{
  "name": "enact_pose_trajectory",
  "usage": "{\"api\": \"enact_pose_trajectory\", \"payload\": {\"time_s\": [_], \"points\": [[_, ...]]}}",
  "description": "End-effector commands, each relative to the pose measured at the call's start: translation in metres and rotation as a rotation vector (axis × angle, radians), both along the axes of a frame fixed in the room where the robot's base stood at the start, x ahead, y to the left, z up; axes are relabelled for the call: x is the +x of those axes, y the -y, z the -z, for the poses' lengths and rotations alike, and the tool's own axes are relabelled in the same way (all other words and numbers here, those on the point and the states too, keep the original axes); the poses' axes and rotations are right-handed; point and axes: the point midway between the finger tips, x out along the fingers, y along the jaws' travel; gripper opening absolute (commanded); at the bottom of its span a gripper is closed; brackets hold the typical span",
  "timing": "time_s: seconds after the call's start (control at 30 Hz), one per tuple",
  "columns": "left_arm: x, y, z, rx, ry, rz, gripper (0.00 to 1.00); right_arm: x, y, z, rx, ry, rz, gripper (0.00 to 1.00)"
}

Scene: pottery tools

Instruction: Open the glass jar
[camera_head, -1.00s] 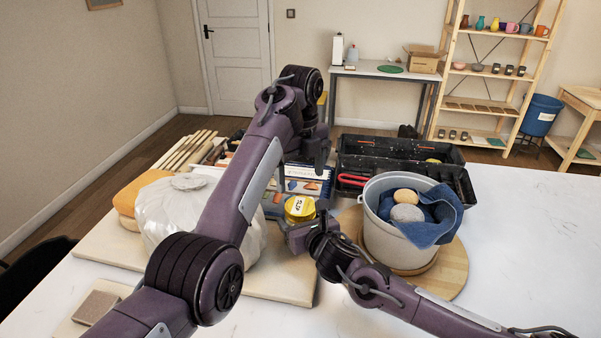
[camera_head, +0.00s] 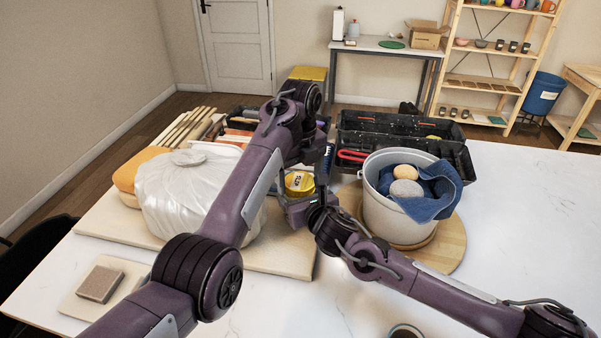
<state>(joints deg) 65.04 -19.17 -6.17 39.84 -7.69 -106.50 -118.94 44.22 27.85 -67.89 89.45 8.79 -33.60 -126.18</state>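The jar shows mainly as a round yellow lid (camera_head: 299,183) with dark lettering, in the middle of the table. Its glass body is mostly hidden behind my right gripper. My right gripper (camera_head: 294,208) reaches in from the right, low at the jar's near side. I cannot tell whether its fingers touch or hold the jar. My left gripper (camera_head: 317,160) hangs down from the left arm, just behind and right of the lid in the picture. Its fingers are dark and partly hidden, so their opening and any contact with the lid are unclear.
A grey bucket (camera_head: 385,212) with a blue cloth (camera_head: 433,190) stands right of the jar on a round wooden board (camera_head: 452,245). A plastic-wrapped lump (camera_head: 180,195) is left. A black toolbox (camera_head: 385,125) stands behind. The table's right side is clear.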

Motion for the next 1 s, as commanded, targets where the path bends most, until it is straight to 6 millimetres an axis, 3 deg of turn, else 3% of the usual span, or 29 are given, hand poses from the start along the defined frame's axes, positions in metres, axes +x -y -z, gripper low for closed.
{"api": "enact_pose_trajectory", "payload": {"time_s": [0.03,0.33,0.47,0.8,1.0], "points": [[0.0,-0.0001,-0.0001,0.0,0.0,0.0,0.76,-0.0006,-0.0016,-0.0008,0.003,0.001,-0.004,0.08],[0.0003,0.0004,-0.0005,-0.001,0.002,0.0,0.38,-0.0008,-0.0023,-0.0013,0.003,0.002,-0.004,0.08],[0.0004,0.0007,-0.0007,-0.001,0.003,-0.048,0.38,-0.0011,-0.0028,-0.0015,0.003,0.002,-0.007,0.08],[0.0009,0.0,-0.0015,-0.004,0.006,-0.722,0.38,-0.002,-0.0042,-0.0019,0.003,0.003,-0.01,0.08],[0.0012,-0.0004,-0.0018,-0.005,0.007,-0.892,0.38,-0.0026,-0.0052,-0.0021,0.003,0.003,-0.013,0.08]]}}
